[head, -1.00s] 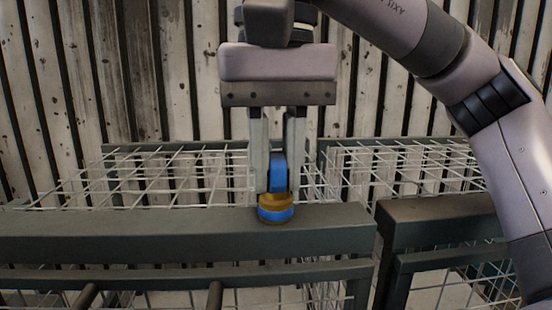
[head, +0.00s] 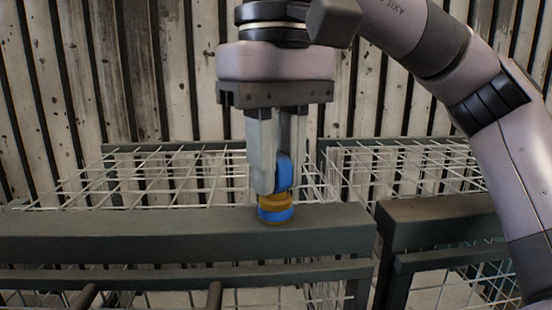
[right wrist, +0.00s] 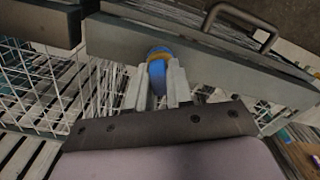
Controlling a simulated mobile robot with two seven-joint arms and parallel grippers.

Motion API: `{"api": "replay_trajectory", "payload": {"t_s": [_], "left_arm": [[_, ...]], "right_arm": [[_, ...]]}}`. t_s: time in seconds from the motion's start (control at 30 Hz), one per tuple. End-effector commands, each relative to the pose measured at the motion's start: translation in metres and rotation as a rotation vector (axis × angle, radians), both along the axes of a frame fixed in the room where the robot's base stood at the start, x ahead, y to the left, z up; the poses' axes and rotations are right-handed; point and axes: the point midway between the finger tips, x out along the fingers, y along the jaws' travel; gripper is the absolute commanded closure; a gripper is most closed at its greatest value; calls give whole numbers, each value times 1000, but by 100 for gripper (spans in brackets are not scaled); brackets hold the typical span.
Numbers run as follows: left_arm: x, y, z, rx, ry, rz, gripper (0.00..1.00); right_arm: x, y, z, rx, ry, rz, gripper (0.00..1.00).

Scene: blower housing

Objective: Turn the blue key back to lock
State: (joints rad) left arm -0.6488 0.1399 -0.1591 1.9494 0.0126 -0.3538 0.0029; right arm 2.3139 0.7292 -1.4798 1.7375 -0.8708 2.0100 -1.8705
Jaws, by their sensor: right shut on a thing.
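The blue key (head: 284,172) stands upright in a yellow and blue round lock base (head: 276,209) on top of the dark beam. My right gripper (head: 275,178) points straight down from above, its two fingers shut on the key. The near finger covers part of the key in the head view. In the right wrist view the blue key (right wrist: 157,77) sits between the two fingertips (right wrist: 157,88), with the yellow ring of the base just beyond it. My left gripper is not in view.
The dark metal beam (head: 150,233) runs across the front, with a gap to a second beam (head: 440,220) at the right. White wire mesh cages (head: 150,175) lie behind them. A corrugated wall stands at the back. A dark handle (right wrist: 240,18) shows on the beam in the right wrist view.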

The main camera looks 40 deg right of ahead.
Motion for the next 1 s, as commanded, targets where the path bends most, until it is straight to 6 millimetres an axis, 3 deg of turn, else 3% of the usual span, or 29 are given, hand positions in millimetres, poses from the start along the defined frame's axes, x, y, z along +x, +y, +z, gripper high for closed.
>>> {"api": "replay_trajectory", "payload": {"t_s": [0.23,0.6,1.0], "left_arm": [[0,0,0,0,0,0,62],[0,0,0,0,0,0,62],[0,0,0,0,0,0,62]], "right_arm": [[0,0,0,0,0,34,100],[0,-1,0,0,0,385,100],[0,-1,0,0,0,436,100]]}}
